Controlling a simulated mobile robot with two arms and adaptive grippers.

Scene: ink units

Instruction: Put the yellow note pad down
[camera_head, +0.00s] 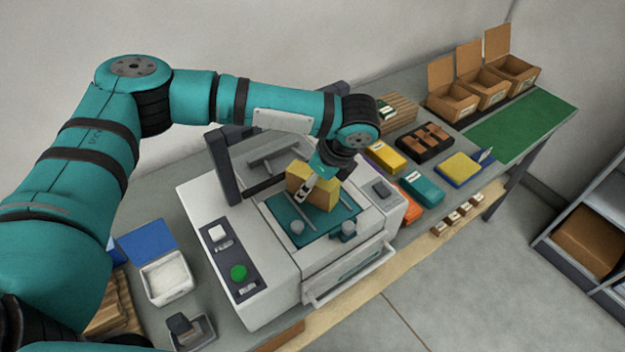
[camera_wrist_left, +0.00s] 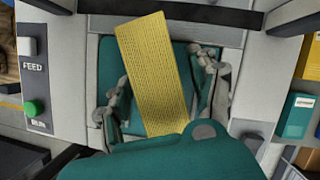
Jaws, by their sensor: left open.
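The yellow note pad (camera_head: 325,194) is at the teal bed (camera_head: 335,222) of the white machine, standing on edge or tilted in the head view. In the left wrist view the pad (camera_wrist_left: 155,75) lies slantwise across the teal bed (camera_wrist_left: 112,58). My left gripper (camera_head: 306,188) is right at the pad. In the wrist view its fingers (camera_wrist_left: 163,92) are spread on both sides of the pad, with gaps visible. The pad's lower end is hidden behind the gripper body. I cannot tell whether the pad rests fully on the bed. My right gripper is not in view.
The machine has a green button (camera_head: 238,272) and a dark frame (camera_head: 222,168) behind the bed. Coloured packs, such as a teal one (camera_head: 424,188), stand to its right. A white tub (camera_head: 167,278) is to the left. Open cardboard boxes (camera_head: 455,104) stand at the back right.

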